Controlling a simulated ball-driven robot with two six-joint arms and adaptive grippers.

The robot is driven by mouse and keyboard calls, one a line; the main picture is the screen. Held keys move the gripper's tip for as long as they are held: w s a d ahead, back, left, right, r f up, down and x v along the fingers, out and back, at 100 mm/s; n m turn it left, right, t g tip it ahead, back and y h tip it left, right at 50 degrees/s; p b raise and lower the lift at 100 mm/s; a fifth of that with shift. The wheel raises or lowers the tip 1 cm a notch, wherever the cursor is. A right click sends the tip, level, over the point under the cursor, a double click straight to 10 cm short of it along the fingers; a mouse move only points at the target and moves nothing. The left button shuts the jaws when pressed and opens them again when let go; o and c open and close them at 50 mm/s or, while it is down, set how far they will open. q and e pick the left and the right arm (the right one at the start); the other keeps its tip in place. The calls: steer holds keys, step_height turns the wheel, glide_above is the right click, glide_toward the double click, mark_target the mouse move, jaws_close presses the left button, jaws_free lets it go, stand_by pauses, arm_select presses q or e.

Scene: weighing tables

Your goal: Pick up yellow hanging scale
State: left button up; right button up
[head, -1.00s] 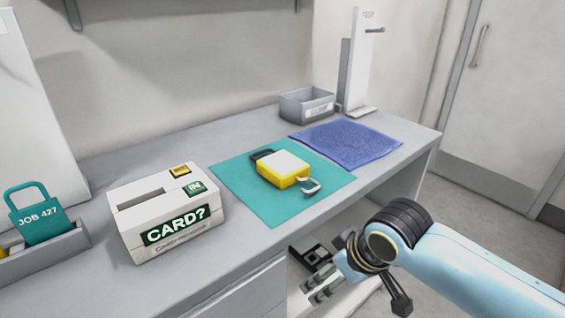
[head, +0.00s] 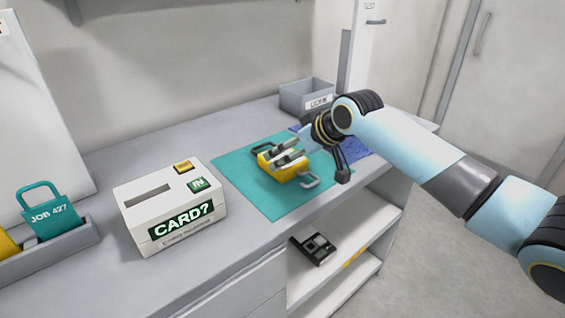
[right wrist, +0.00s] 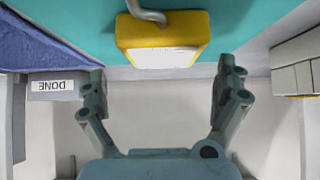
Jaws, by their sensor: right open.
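In the right wrist view the gripper (right wrist: 162,68) is open and empty. The scale (right wrist: 170,27) shows there just beyond the fingertips, roughly centred between them, hook at the top. I cannot tell the exact gap to it. My left gripper is not in view.
A white card box (head: 170,207) stands left of the mat, and a holder with a teal JOB 427 tag (head: 52,215) is farther left. A grey bin (head: 307,95) stands behind. A blue cloth (head: 358,142) lies right, partly behind my arm. A black device (head: 313,248) sits on the shelf below.

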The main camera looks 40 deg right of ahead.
mark_target(282, 156)
steer(key=x, duration=0.5)
steer(key=shift+a, duration=0.25)
steer(key=shift+c, duration=0.4)
steer(key=c, duration=1.1)
